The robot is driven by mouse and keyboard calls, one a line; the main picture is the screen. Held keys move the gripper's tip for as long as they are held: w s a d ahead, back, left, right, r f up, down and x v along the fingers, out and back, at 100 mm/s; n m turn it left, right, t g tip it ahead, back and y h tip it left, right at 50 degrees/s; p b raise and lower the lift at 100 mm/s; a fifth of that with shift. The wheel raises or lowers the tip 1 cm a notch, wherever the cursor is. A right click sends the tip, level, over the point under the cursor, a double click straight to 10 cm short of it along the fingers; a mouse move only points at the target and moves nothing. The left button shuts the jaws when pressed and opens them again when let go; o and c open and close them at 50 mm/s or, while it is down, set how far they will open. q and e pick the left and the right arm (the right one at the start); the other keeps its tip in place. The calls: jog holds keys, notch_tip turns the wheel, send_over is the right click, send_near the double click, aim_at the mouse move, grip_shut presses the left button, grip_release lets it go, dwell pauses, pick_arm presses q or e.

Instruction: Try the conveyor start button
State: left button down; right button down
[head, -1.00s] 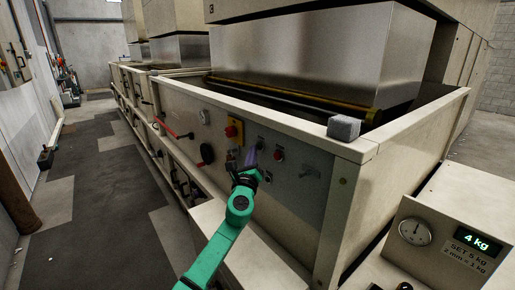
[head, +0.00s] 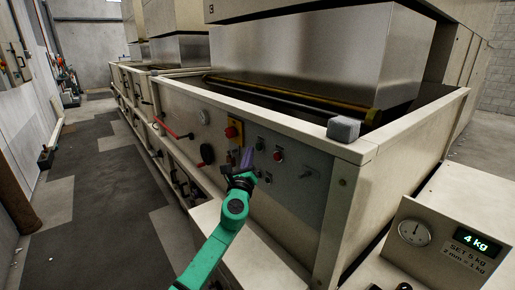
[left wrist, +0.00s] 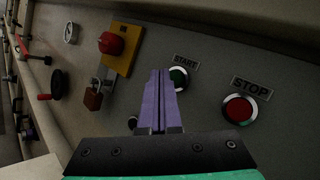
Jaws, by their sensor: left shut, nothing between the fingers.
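In the head view the START button (head: 260,143) is small, just above and right of the fingertips. My left gripper (head: 246,156) is shut and empty, with its purple fingers pointing at the panel. In the left wrist view its fingertips (left wrist: 160,72) overlap the button's left edge. I cannot tell whether they touch it. The red STOP button (left wrist: 238,109) is to the right.
A red emergency knob (left wrist: 111,43) on a yellow plate and a padlock (left wrist: 93,98) are left of START. A grey block (head: 343,128) lies on the hopper rim. A scale box (head: 440,235) reads 4 kg. The aisle floor (head: 95,215) is open at left.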

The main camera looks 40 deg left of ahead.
pick_arm(q)
jog(key=s, duration=0.2)
jog(key=s+a, duration=0.1)
jog(key=s, duration=0.1)
jog(key=shift+s+a+p, duration=0.2)
jog(key=shift+s+p, duration=0.1)
jog(key=shift+s, duration=0.1)
dwell(0.5)
